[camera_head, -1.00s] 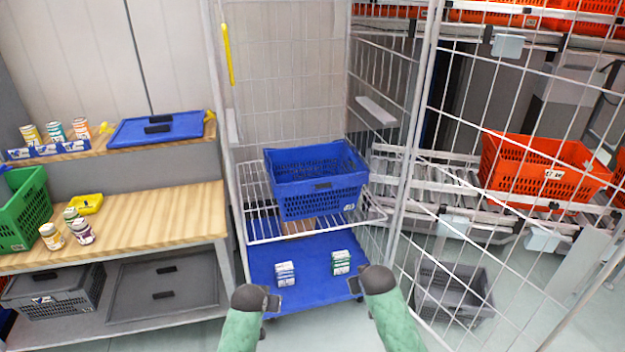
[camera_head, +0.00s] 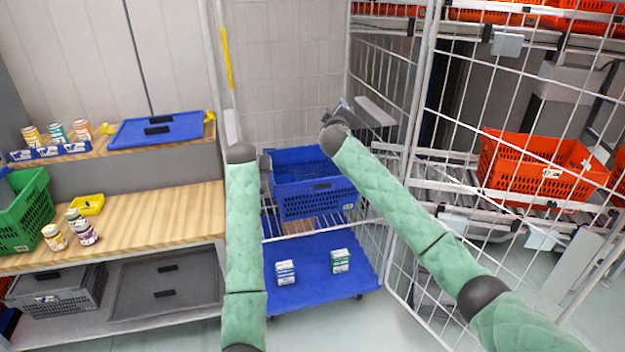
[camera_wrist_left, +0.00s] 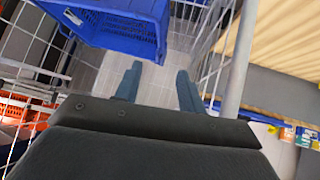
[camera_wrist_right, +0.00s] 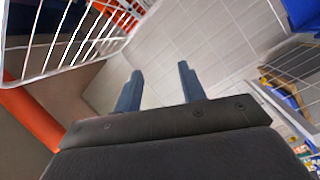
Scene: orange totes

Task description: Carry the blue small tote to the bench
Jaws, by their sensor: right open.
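The blue small tote (camera_head: 316,184) sits upright on the wire shelf of the roll cage, between my two arms. In the left wrist view its wall (camera_wrist_left: 115,25) shows at the upper left. My left gripper (camera_wrist_left: 158,82) is open and empty, with the tote beside it. In the head view it is at the tote's left side, mostly hidden behind my arm. My right gripper (camera_wrist_right: 158,88) is open and empty, near the cage's right mesh wall. In the head view it shows beyond the tote's right back corner (camera_head: 343,108). The wooden bench (camera_head: 160,205) stands at the left.
The cage's mesh walls (camera_head: 385,60) flank both arms. Two small boxes (camera_head: 286,272) stand on the cage's blue base. The bench holds a green crate (camera_head: 25,210), several cans and a yellow tray (camera_head: 88,204); its right half is bare. An orange tote (camera_head: 540,170) is at right.

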